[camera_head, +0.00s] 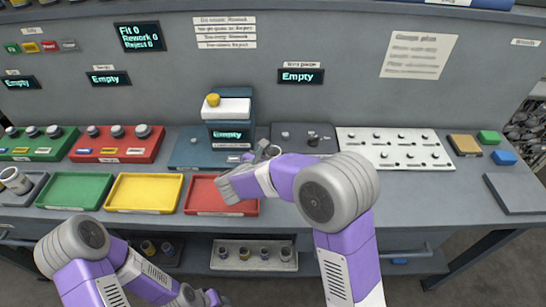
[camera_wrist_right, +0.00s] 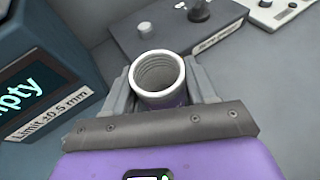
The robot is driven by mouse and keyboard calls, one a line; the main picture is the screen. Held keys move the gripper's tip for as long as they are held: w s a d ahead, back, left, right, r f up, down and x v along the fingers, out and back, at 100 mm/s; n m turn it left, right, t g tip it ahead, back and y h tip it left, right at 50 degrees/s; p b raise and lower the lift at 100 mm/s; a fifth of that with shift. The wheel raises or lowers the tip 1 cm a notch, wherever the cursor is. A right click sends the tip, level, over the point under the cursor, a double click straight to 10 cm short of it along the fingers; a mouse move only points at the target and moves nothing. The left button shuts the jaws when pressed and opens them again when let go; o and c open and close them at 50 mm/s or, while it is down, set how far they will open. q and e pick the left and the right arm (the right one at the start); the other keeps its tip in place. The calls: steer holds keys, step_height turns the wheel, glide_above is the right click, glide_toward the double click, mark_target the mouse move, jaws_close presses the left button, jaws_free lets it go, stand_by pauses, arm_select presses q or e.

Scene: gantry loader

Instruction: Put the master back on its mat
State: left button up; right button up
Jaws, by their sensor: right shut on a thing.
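My right gripper (camera_head: 268,153) is shut on a hollow cylinder with a pale rim and a threaded bore, which I take to be the master (camera_wrist_right: 160,94). In the right wrist view it stands between the two fingers (camera_wrist_right: 165,80) with its open end facing the camera. The gripper is just right of the blue gauge with the "Empty" display (camera_head: 230,134). I cannot tell whether the master touches the bench. No mat is clearly marked; a flat dark grey slab (camera_head: 518,193) lies at the far right. My left gripper (camera_head: 208,298) is at the bottom edge, its fingers unclear.
Green (camera_head: 75,204), yellow (camera_head: 143,206) and red (camera_head: 200,210) trays line the front edge. A dark grey block with a knob (camera_head: 290,130) and a white peg board (camera_head: 400,163) stand right of the gauge. A grey tray (camera_head: 37,182) holds a cylinder at far left.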

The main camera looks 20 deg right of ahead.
steer(key=shift+f, duration=0.1)
steer(key=o, duration=1.5)
steer(key=shift+c, duration=0.2)
steer(key=shift+a+r, duration=0.1)
steer(key=shift+r, duration=0.2)
steer(key=p+v, duration=0.1)
steer(key=v, duration=1)
steer(key=shift+s+a+p, duration=0.2)
steer(key=shift+s+p, duration=0.1)
steer(key=shift+s, duration=0.1)
steer(key=shift+r, duration=0.1)
